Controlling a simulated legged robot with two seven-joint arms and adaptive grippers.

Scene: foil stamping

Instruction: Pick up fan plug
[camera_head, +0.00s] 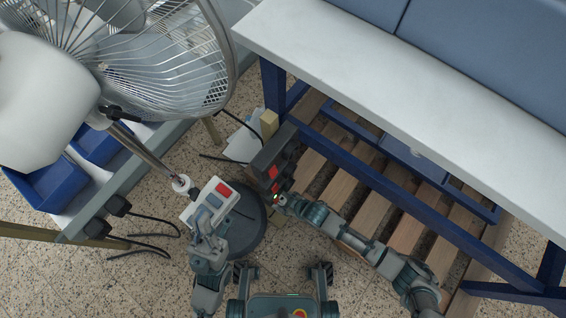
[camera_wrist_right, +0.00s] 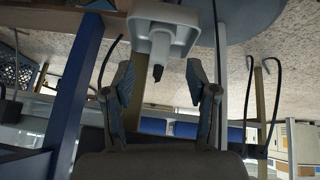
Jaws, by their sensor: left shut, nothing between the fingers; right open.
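I cannot clearly pick out the fan plug in either view. The fan (camera_head: 150,60) stands at the left, its pole leading down to a pale control box (camera_head: 200,205) with a red patch. My left gripper (camera_head: 208,217) is shut and empty, over or against this box. My right gripper (camera_head: 279,200) is open beside a dark box with red switches (camera_head: 272,160). In the right wrist view, its spread fingers (camera_wrist_right: 160,84) frame a white housing (camera_wrist_right: 165,32) with a short dark tip (camera_wrist_right: 157,73) pointing down. Nothing is gripped; I cannot tell whether this tip is the plug.
A white-topped workbench (camera_head: 380,70) with blue legs overhangs a slatted wooden pallet (camera_head: 370,210) at the right. The round dark fan base (camera_head: 245,232) lies on the speckled floor. Blue bins (camera_head: 55,185) and black cables (camera_head: 150,245) are at the left.

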